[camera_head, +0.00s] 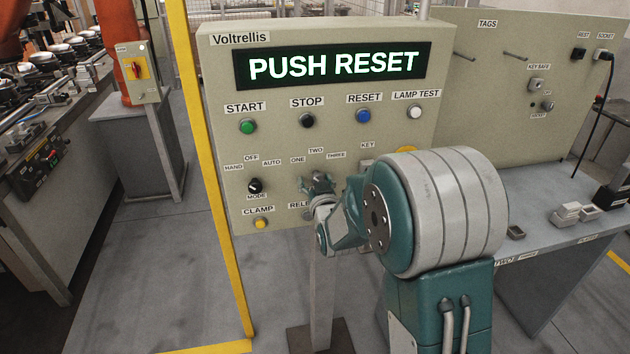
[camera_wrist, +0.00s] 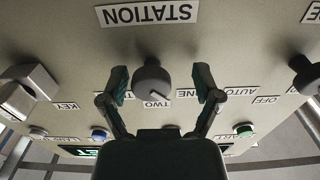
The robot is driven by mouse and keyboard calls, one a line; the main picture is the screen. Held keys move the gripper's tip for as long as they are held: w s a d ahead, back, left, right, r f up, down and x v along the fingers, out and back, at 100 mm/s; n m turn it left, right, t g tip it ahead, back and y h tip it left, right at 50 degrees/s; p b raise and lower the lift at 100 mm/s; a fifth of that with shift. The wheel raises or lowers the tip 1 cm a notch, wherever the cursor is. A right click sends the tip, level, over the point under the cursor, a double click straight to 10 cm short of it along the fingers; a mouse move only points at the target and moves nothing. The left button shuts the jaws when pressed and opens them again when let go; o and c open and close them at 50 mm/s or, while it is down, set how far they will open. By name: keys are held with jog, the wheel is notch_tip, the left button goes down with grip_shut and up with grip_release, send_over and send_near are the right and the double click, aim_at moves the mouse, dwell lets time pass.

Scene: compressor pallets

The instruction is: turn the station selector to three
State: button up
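The station selector (camera_wrist: 151,78) is a dark grey knob on the panel in the wrist view, which shows the panel upside down. Its pale pointer mark is near the TWO label (camera_wrist: 157,104), apparently a little toward the ONE side. The THREE label (camera_head: 336,156) shows in the head view to the right of TWO. My gripper (camera_wrist: 163,84) is open, with one finger on each side of the knob and visible gaps between. In the head view my gripper (camera_head: 318,186) is at the selector and hides most of it.
The mode knob (camera_head: 255,186) is left of the selector, and a key switch (camera_wrist: 30,85) is on its other side. Start (camera_head: 247,127), stop (camera_head: 308,121) and reset (camera_head: 363,116) buttons are above. The display (camera_head: 333,66) reads PUSH RESET. A yellow post (camera_head: 205,150) stands left.

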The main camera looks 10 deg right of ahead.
jog(key=shift+d, duration=0.5)
grip_shut()
jog(key=shift+a, duration=0.15)
jog(key=shift+m, duration=0.4)
jog(key=m, duration=0.3)
jog(key=shift+m, duration=0.4)
jog(key=m, duration=0.4)
jog(key=shift+a+r+m, duration=0.1)
jog(key=shift+m, duration=0.2)
jog(key=m, duration=0.4)
jog(key=shift+m, duration=2.2)
